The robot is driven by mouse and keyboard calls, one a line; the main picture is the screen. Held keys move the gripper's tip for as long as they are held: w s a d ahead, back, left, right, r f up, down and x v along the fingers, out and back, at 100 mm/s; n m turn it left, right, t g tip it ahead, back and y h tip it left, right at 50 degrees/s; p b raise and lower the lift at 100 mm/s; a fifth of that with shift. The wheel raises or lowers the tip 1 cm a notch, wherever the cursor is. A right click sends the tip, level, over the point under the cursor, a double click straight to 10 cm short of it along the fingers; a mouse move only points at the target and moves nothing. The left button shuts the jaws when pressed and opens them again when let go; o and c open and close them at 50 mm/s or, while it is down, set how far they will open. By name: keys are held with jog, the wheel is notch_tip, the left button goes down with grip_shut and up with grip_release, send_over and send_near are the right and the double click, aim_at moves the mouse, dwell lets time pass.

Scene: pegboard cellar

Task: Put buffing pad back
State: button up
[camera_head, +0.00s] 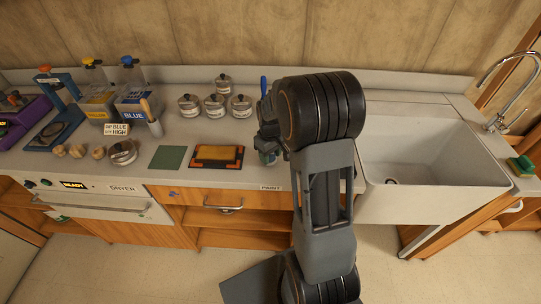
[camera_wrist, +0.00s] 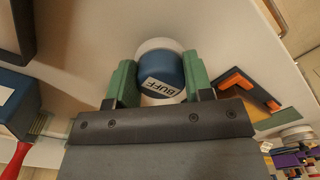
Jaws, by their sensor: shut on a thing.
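The buffing pad is a blue round piece with a white label reading BUFF (camera_wrist: 165,75); a pale disc shows around its far side. My gripper (camera_wrist: 160,85) is shut on it, with one green finger on each side. In the head view my gripper (camera_head: 268,157) is low over the counter, right of the orange-framed tray (camera_head: 217,156), and mostly hidden behind my arm. The pad itself is hard to make out there. I cannot tell whether it touches the counter.
A green mat (camera_head: 170,157) lies left of the tray. Several lidded jars (camera_head: 214,106) stand behind. A sink (camera_head: 430,155) is to the right. Blue and yellow bottles (camera_head: 132,100), a press (camera_head: 55,105) and wooden knobs (camera_head: 77,151) fill the left side.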

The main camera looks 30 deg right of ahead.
jog(key=shift+f, duration=0.45)
jog(key=shift+f, duration=0.15)
jog(key=o, duration=0.9)
notch_tip(320, 180, up, 11)
jog(key=shift+f, duration=0.1)
jog(key=s+a+r+m+t, duration=0.1)
jog(key=s+a, duration=0.3)
jog(key=s, duration=0.4)
jog(key=s+a+r+m+t, duration=0.2)
jog(key=s+a+r+t, duration=0.1)
jog(key=s+a, duration=0.2)
jog(key=shift+s+a, duration=0.3)
jog(key=shift+s, duration=1.1)
